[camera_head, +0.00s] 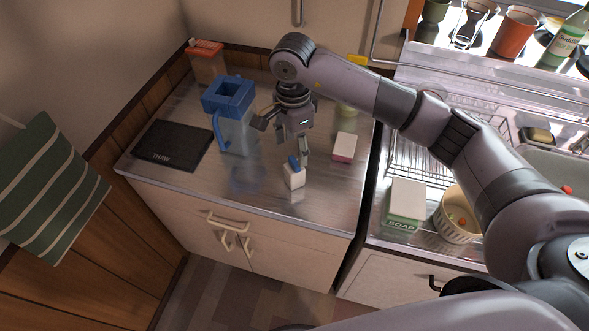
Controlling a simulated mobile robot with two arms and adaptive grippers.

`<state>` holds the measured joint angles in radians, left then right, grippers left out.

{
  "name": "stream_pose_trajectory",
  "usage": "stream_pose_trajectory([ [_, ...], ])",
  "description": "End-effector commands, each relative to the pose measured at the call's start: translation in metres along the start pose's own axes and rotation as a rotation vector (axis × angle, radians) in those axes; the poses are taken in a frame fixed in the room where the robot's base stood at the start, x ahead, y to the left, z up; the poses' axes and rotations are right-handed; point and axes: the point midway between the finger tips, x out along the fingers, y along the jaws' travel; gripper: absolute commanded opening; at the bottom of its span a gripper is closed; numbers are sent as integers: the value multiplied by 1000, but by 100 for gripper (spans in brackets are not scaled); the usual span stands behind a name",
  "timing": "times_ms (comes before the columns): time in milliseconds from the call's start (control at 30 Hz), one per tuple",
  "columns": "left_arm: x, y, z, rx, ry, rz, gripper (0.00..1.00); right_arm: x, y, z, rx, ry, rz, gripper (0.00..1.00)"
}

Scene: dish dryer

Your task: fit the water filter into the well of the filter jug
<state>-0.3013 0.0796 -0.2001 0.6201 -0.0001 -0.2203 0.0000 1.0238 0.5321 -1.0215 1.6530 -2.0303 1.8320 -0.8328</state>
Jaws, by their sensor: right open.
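The filter jug (235,133) stands on the metal counter, clear-bodied with a blue handle and a blue top with a square opening, the well (228,87). The water filter (294,178), a small white block with a blue top, stands on the counter to the right of the jug and nearer the front edge. The jaws look empty. My left gripper is out of view.
A dark mat marked THAW (170,146) lies left of the jug. A pink-and-white block (344,147) sits right of the filter. An orange-topped container (207,62) stands in the back corner. A dish rack (421,157) and soap box (405,204) are at right.

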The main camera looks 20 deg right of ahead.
Motion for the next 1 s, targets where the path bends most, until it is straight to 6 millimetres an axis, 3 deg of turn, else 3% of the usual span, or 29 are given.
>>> stream_pose_trajectory([
  [267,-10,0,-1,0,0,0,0,20,1,0,0,-1,3,59],
  [400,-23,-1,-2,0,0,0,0,41,4,-2,1,-1,5,59],
  [567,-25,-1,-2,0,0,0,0,60,2,-2,1,-1,2,59],
  [833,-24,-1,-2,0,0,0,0,64,2,-2,0,-1,-2,59],
  [1000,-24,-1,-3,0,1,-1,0,64,2,-2,0,-1,-1,48],
])
